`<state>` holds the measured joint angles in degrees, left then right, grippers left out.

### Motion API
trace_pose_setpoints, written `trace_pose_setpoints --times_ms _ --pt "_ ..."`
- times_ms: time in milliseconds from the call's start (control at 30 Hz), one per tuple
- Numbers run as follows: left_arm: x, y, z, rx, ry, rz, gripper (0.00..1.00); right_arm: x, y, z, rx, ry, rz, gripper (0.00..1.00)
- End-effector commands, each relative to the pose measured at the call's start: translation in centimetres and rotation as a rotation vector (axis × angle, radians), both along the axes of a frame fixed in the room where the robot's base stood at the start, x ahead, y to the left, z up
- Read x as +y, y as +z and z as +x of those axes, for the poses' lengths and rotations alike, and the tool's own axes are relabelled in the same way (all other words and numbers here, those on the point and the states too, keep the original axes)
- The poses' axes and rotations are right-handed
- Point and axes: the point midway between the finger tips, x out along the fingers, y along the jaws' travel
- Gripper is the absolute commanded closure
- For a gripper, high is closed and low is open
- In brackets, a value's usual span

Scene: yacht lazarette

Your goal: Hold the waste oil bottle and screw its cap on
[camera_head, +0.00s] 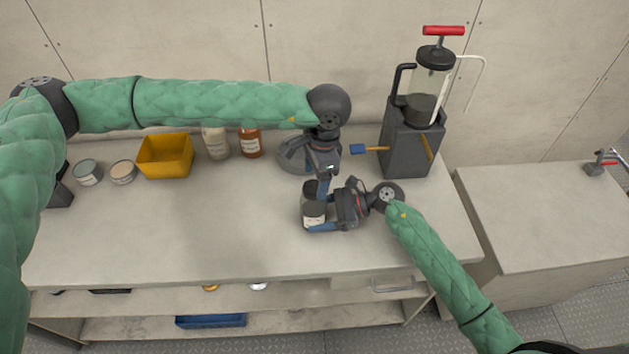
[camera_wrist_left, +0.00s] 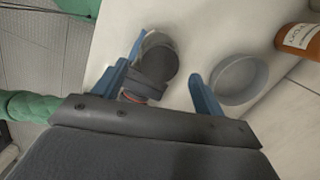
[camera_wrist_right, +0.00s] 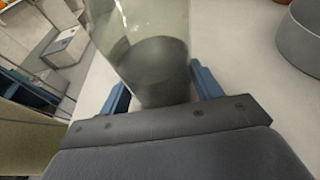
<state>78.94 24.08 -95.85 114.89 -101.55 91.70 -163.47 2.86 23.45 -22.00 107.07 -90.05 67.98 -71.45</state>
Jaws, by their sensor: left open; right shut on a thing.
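The waste oil bottle (camera_head: 313,216) stands near the middle of the bench. In the right wrist view it is a clear bottle (camera_wrist_right: 150,35) with dark oil in its lower part. My right gripper (camera_wrist_right: 157,82) is shut around that lower part. My left gripper (camera_head: 319,186) points down just above the bottle, its blue fingers open. In the left wrist view a dark grey round shape (camera_wrist_left: 158,58) shows between and beyond the left fingers. I cannot tell whether it is the cap or the bottle's dark contents. I cannot make out the cap for certain.
A round grey dish (camera_head: 293,156) lies just behind the grippers. A yellow bin (camera_head: 165,156), two tins, a pale bottle (camera_head: 215,143) and an orange-brown bottle (camera_head: 251,142) stand at the back left. A pump unit (camera_head: 408,143) and a blue-tipped brush (camera_head: 357,149) are at the right. The front left bench is clear.

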Motion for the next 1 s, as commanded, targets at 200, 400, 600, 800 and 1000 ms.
trace_pose_setpoints --times_ms 200,400,600,800,1000 --pt "-0.5 4.4 0.3 -0.003 0.000 -0.001 0.29 0.0 0.0 0.0 0.000 0.000 0.000 0.77" --pt "-0.9 7.6 0.4 -0.002 -0.001 0.000 0.29 0.0 0.0 0.0 0.000 0.000 0.000 0.77" --pt "-1.1 9.1 0.3 0.000 -0.001 0.001 0.29 0.0 0.0 0.0 0.000 0.000 0.000 0.77" --pt "-1.1 9.4 0.4 0.000 -0.001 0.001 0.29 0.0 0.0 0.0 0.000 0.000 0.000 0.77" --pt "-1.1 9.4 0.4 0.000 -0.001 0.001 0.29 0.0 0.0 0.0 0.000 0.000 0.000 0.22"
